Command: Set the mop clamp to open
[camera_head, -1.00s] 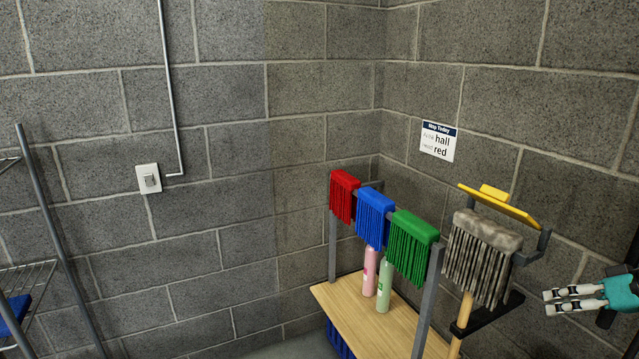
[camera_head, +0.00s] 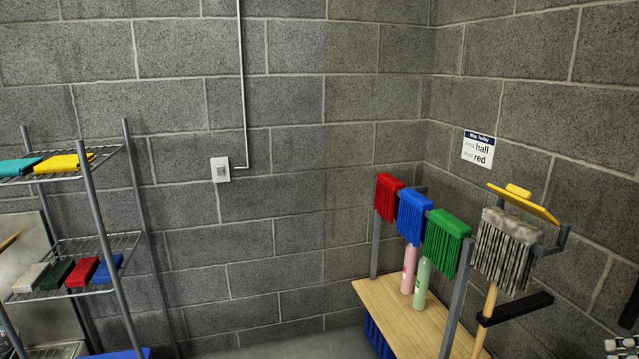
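The mop stands at the right, with a worn grey mop head (camera_head: 505,245) on top and a wooden handle (camera_head: 487,310) below. The yellow clamp plate (camera_head: 524,203) sits tilted above the grey head, with a small yellow tab (camera_head: 518,190) on it. A dark grey frame arm (camera_head: 562,240) is beside the clamp. My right gripper (camera_head: 620,345) shows only partly in the lower right corner, below and right of the mop and apart from it. Its finger opening cannot be made out. My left gripper is not in view.
Red (camera_head: 388,195), blue (camera_head: 413,215) and green (camera_head: 446,240) mop heads hang on a rail over a wooden shelf (camera_head: 390,300) with two bottles (camera_head: 421,284). A black bracket (camera_head: 515,308) meets the handle. A sign (camera_head: 478,148) reads "hall", "red". A wire rack (camera_head: 75,265) stands left.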

